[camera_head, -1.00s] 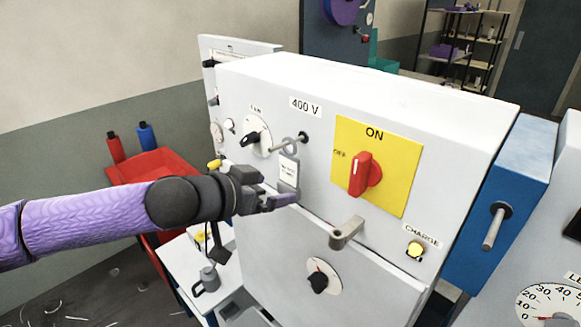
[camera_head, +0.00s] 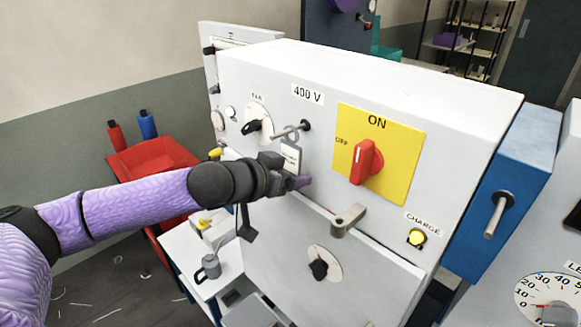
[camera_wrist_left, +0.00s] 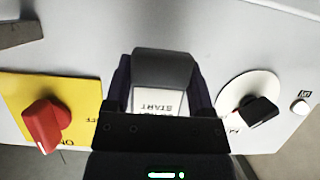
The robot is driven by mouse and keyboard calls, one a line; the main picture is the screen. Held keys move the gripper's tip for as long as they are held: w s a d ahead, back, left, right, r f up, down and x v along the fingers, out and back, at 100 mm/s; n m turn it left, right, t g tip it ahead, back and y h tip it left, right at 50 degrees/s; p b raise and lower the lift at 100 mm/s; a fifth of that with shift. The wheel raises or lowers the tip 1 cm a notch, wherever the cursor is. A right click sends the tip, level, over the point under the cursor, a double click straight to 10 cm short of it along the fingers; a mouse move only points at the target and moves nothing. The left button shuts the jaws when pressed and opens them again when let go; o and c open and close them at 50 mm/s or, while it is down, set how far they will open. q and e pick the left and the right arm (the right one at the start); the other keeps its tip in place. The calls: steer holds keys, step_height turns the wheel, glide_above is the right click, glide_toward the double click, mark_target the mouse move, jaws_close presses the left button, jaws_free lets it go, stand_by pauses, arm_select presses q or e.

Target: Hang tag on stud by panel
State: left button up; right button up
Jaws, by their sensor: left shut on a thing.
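The tag (camera_head: 291,158) is a grey plate with a white label and a ring-shaped top. It stands upright in front of the white panel (camera_head: 250,85). My left gripper (camera_head: 298,182) is shut on its lower part, which the fingers hide. The metal stud (camera_head: 289,131) sticks out of the panel beneath the 400 V label, and the tag's ring overlaps it. I cannot tell whether the ring is around the stud or in front of it. In the left wrist view the tag (camera_wrist_left: 163,68) sits between the fingers, its label partly covered. My right gripper is not in view.
A red switch (camera_head: 366,162) on a yellow plate is right of the tag. A black-knobbed dial (camera_head: 256,124) is left of it. A grey crank handle (camera_head: 347,219) juts out below right. A red bin (camera_head: 150,158) stands at the left.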

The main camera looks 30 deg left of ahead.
arm_select(q)
jaws_close()
steer(key=f+b+v, duration=0.1)
steer(key=b+v, duration=0.1)
steer(key=v, duration=0.4)
steer(key=shift+s, duration=0.3)
steer(key=shift+a+f, duration=0.1)
steer(key=shift+a, duration=0.05)
